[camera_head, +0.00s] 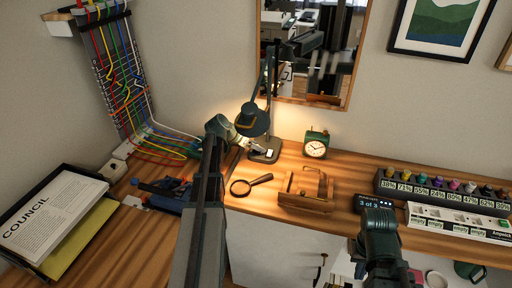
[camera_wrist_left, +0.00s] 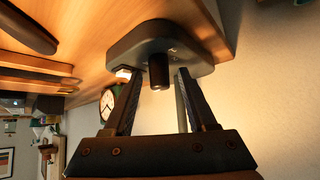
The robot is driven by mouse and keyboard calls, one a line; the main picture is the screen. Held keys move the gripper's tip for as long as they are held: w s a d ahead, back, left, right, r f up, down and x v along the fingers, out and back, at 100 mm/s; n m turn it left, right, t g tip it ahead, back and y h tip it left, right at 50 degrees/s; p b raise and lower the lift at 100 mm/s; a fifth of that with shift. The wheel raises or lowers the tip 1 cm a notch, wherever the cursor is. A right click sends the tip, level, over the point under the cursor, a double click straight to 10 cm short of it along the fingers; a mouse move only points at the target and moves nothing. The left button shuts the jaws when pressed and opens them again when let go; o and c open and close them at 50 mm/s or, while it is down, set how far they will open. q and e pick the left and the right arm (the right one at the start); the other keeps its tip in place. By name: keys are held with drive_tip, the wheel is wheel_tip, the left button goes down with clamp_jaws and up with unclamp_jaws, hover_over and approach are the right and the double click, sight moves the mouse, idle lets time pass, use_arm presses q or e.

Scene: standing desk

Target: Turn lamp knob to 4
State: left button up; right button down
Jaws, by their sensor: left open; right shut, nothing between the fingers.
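The lit desk lamp has a dark green shade (camera_head: 253,121) and a dark base (camera_head: 264,157) on the desk by the wall. In the left wrist view the base (camera_wrist_left: 207,66) looms close, with a short dark cylindrical knob (camera_wrist_left: 158,72) sticking out of it. My left gripper (camera_head: 241,141) is beside the lamp. In the left wrist view my left gripper (camera_wrist_left: 158,82) is open, its fingertips on either side of the knob with gaps showing. I cannot read any number or knob setting. My right gripper (camera_head: 376,212) is shut and empty at the desk's front edge, seen from behind.
Cables (camera_head: 165,140) and a paper tray (camera_head: 50,225) are at left.

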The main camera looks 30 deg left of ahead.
use_arm(q)
clamp_jaws()
drive_tip(key=shift+w+a+m+h, duration=0.1)
drive_tip(key=shift+m+h, duration=0.2)
drive_tip(key=shift+m, duration=0.1)
drive_tip(key=shift+m+g+h, duration=0.3)
drive_tip(key=shift+m, duration=0.1)
unclamp_jaws()
